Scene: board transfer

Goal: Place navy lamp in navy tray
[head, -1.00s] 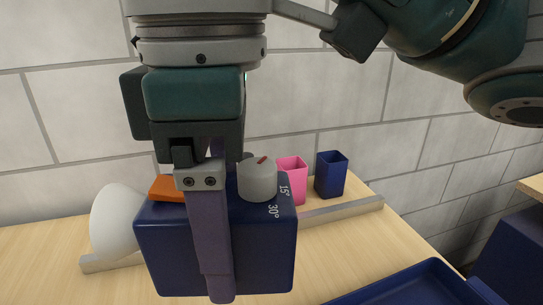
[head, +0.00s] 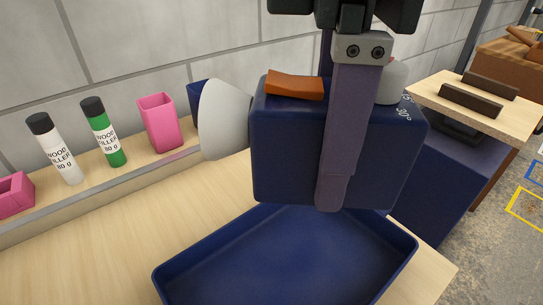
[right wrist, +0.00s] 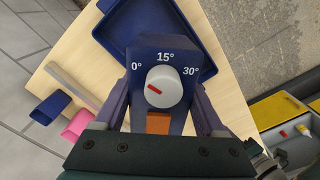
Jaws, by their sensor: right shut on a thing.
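The navy lamp (head: 285,155) is a boxy navy body with an orange switch, a grey-white dial and a white cone on its left side. My right gripper (head: 333,195) is shut on the body and holds it upright; one finger crosses its front. The lamp appears raised, overlapping the back edge of the navy tray (head: 285,265). In the right wrist view the lamp (right wrist: 165,58) sits between the fingers (right wrist: 160,95), its dial facing the camera, and hides part of the tray (right wrist: 112,38). The tray is empty where seen. My left gripper is not in view.
Behind a metal rail (head: 100,195) stand a white bottle (head: 55,155), a green bottle (head: 105,140), a pink cup (head: 160,125) and a partly hidden navy cup (head: 197,93). A pink container (head: 12,195) is at far left. Bare table lies left of the tray.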

